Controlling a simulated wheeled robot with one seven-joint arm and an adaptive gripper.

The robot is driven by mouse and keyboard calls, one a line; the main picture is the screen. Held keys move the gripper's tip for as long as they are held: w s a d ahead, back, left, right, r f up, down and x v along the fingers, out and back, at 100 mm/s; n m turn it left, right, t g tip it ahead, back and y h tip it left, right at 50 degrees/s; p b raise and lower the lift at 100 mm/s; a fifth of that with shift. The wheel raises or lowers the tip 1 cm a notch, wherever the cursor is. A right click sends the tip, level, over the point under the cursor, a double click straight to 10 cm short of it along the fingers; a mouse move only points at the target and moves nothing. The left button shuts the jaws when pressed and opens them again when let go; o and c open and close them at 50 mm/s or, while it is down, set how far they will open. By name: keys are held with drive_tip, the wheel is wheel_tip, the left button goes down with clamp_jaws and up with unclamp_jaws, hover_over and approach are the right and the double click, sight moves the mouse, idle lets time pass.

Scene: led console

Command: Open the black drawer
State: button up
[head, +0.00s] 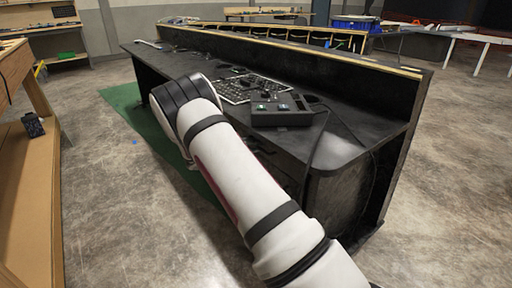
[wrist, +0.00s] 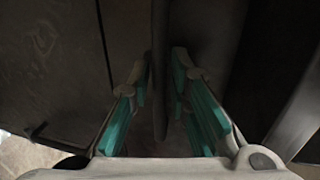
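The black console desk (head: 340,152) stands in front of me in the head view; my arm covers much of its front. The drawer cannot be picked out in the head view. In the wrist view, dark panels fill the background, and I cannot tell which one is the drawer front. A dark upright bar (wrist: 160,75), seemingly a handle, runs between the teal fingers of my gripper (wrist: 162,70). The fingers stand on either side of the bar with narrow gaps, so the gripper looks open around it. My gripper is hidden in the head view.
A button panel (head: 245,88) and a small control box (head: 281,110) are on the desk top. A green mat (head: 125,98) lies on the floor beside the desk. A wooden bench (head: 35,180) stands at the left. Concrete floor is clear at the right.

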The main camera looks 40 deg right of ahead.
clamp_jaws()
